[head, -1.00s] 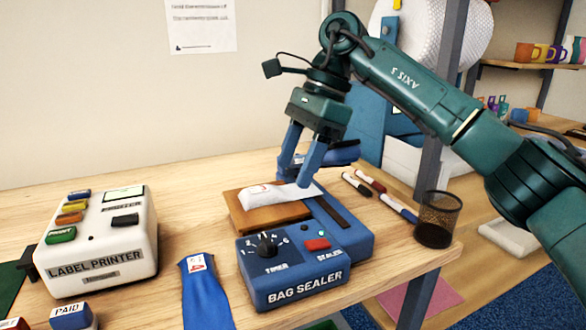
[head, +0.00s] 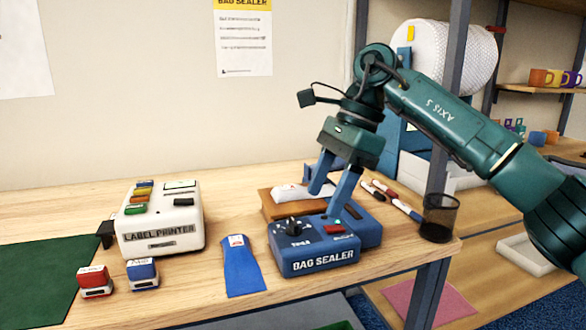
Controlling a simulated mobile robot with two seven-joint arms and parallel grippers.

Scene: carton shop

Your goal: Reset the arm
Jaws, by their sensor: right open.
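My right gripper (head: 328,203) comes in from the right on the green arm. Its two blue fingers point down and are apart, with nothing seen between them. The fingers are over the blue bag sealer (head: 318,262), in front of the white bag (head: 290,194) in this view. I cannot tell whether a fingertip touches the sealer. The white bag lies on the brown wooden block (head: 270,212) behind the sealer's front panel, and the fingers hide its right part. My left gripper is not in view.
A white label printer (head: 160,236), a red stamp (head: 93,281), a blue stamp (head: 142,272) and a blue cloth-like piece (head: 242,268) are on the table to the left.

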